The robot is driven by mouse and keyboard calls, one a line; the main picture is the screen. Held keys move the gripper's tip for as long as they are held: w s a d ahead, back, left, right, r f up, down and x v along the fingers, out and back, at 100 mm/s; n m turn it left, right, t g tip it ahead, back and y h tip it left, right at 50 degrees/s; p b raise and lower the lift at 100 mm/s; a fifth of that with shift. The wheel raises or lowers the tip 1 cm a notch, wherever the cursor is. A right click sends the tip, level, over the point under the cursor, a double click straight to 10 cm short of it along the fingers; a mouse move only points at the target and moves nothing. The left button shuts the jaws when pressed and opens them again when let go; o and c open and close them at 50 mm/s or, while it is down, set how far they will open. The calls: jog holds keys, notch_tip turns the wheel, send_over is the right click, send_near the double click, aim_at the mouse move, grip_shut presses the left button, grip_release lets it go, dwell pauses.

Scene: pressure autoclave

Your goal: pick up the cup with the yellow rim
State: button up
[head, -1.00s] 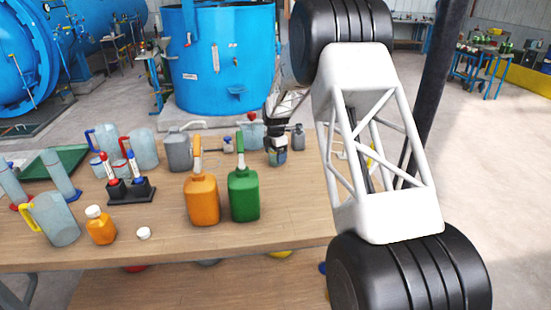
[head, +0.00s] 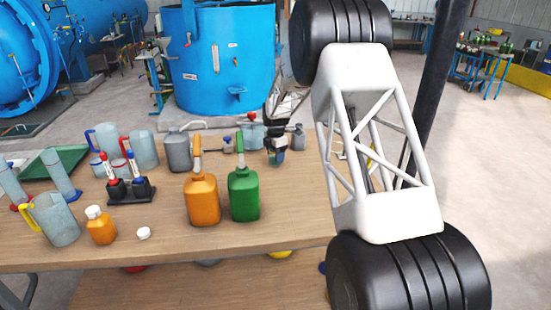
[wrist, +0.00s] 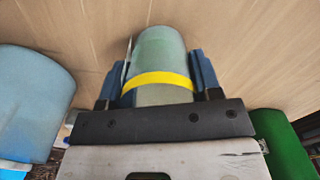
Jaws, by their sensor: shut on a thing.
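The cup with the yellow rim (wrist: 157,50) is pale, translucent and greenish, with a yellow band across it in the wrist view. It sits between the two blue-grey fingers of my gripper (wrist: 159,72), one finger on each side. My gripper is shut on it. In the head view my gripper (head: 277,143) is small and dark over the far right part of the table, with the cup (head: 278,158) just below it. Whether the cup touches the table cannot be told.
A green bottle (head: 244,195) and an orange bottle (head: 202,201) stand nearer on the wooden table (head: 290,210). The table's front right is clear.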

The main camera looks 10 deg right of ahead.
jog(key=shift+r, duration=0.15)
jog(key=shift+r, duration=0.55)
jog(key=shift+s+r, duration=0.2)
jog(key=shift+r, duration=0.35)
jog(key=shift+s+r, duration=0.15)
jog(key=shift+r, duration=0.4)
jog(key=s, duration=0.5)
jog(key=s+r, duration=0.1)
jog(key=s, duration=0.9)
jog(key=shift+s+d+r, duration=0.15)
jog(key=shift+d+r, duration=0.05)
jog(key=shift+d, duration=0.05)
